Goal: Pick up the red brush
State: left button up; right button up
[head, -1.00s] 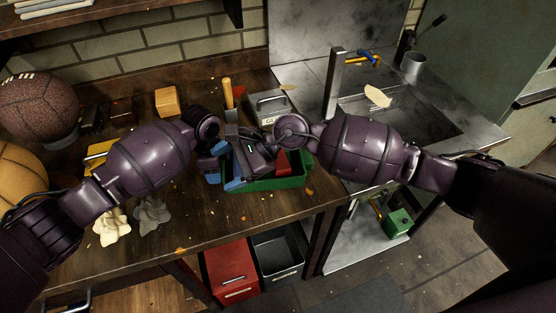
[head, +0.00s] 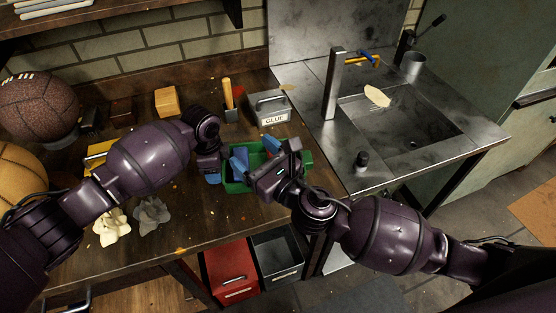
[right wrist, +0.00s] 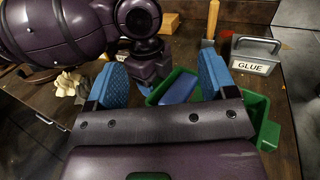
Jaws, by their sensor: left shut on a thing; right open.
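A green bin (head: 235,187) stands near the table's front edge. My right gripper (head: 262,163) is open over the bin. The right wrist view shows its blue fingers apart, with a blue object (right wrist: 180,89) in the bin beyond them. My left gripper (head: 213,175) is shut at the bin's left end, seemingly on its rim; the contact is partly hidden.
A grey box labelled GLUE (head: 270,108) and a wooden-handled tool (head: 228,93) stand behind the bin, with something red beside the handle. A sink (head: 400,115) is at the right. Crumpled lumps (head: 151,213) and balls (head: 38,105) are at the left.

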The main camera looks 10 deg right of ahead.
jog(key=s+d+f+m+g+h, duration=0.2)
jog(key=s+d+f+m+h, duration=0.4)
jog(key=d+h, duration=0.25)
jog(key=shift+h, duration=0.35)
jog(key=x, duration=0.4)
jog(key=f+x, duration=0.1)
jog(key=x, duration=0.8)
jog(key=shift+s+a+f, duration=0.1)
jog(key=shift+a+f, duration=0.1)
jog(key=shift+c, duration=0.2)
jog(key=c, duration=1.3)
jog(key=shift+o, duration=0.2)
notch_tip(320, 180, up, 10)
pick_arm(q)
jog(key=o, duration=1.3)
